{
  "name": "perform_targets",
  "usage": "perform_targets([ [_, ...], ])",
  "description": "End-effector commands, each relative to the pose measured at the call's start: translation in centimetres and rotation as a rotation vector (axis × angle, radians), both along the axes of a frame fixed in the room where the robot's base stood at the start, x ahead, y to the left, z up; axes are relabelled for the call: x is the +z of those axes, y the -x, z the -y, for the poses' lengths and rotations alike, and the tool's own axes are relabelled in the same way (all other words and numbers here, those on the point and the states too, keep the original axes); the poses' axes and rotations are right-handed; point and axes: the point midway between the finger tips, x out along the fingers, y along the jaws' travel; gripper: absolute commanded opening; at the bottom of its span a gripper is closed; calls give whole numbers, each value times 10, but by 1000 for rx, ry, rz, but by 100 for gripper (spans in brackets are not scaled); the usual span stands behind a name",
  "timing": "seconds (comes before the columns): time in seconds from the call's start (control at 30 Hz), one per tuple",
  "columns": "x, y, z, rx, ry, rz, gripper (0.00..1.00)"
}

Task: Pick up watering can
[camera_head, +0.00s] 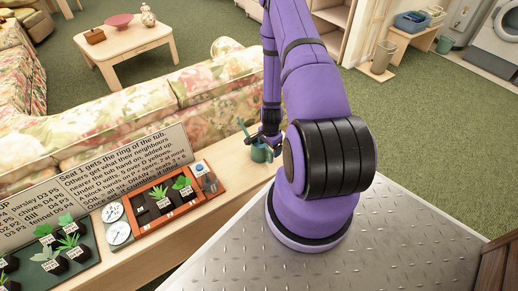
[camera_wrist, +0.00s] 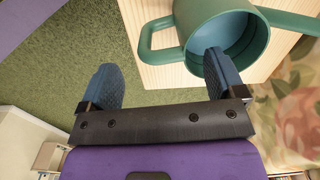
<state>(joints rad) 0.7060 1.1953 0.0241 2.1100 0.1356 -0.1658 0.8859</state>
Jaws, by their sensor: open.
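The watering can is a small green can (camera_head: 261,154) at the right end of the wooden ledge behind the sofa. In the wrist view, the watering can (camera_wrist: 264,48) is seen from above, with an open round mouth, a loop handle on its left and a spout running off to the right. My gripper (camera_wrist: 160,60) is open and empty. Its left finger is over the carpet, and its right finger overlaps the can's near rim in the picture. The handle shows ahead, between the two fingers. I cannot tell whether a finger touches the can. In the head view, my gripper (camera_head: 262,138) is right at the can.
An orange planter tray (camera_head: 138,228) with small potted plants, a text board (camera_head: 130,165) and a dark tray of seedlings (camera_head: 90,270) stand left along the ledge. The floral sofa (camera_head: 150,110) lies behind it. Green carpet is open beyond the ledge's right end.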

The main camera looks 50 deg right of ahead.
Motion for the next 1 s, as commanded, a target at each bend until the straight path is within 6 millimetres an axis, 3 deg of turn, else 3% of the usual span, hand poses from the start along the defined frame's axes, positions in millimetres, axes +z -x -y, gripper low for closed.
perform_targets([
  [0.3,-39,-2,-1,0,0,-1,89],
  [0.67,-45,-2,-1,1,0,-1,86],
  [0.9,-45,-2,-1,1,0,-1,31],
  [0.97,-45,-2,-1,1,0,-1,18],
  [1.0,-45,-2,-1,1,0,0,18],
])
